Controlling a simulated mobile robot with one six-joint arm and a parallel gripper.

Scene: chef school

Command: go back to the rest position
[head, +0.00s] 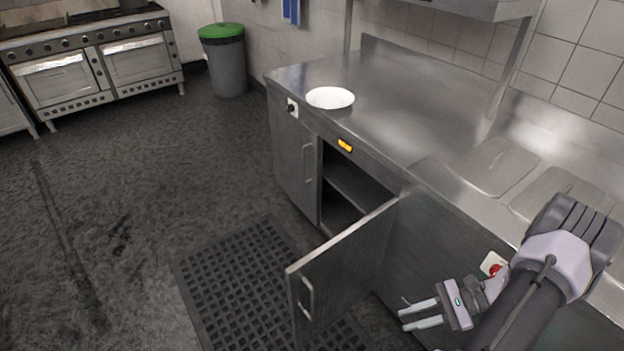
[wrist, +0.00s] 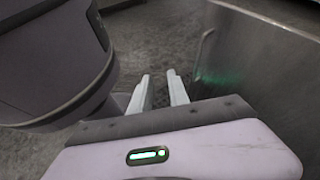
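My gripper (head: 421,314) is at the lower right of the head view, in front of the steel counter and to the right of the open cabinet door (head: 343,268). Its two pale fingers are apart with nothing between them. In the wrist view the fingers (wrist: 159,92) also show a gap, with floor beyond. The cabinet door (wrist: 262,62) stands to the right of the fingers there, with its handle at its far edge. I cannot tell whether the gripper touches anything; it looks clear of the door.
A white plate (head: 330,98) lies on the steel counter (head: 415,105). The cabinet (head: 352,190) under it is open, with a shelf inside. A black rubber mat (head: 235,290) lies on the floor. A green-lidded bin (head: 224,62) and ovens (head: 95,62) stand behind. The floor at left is clear.

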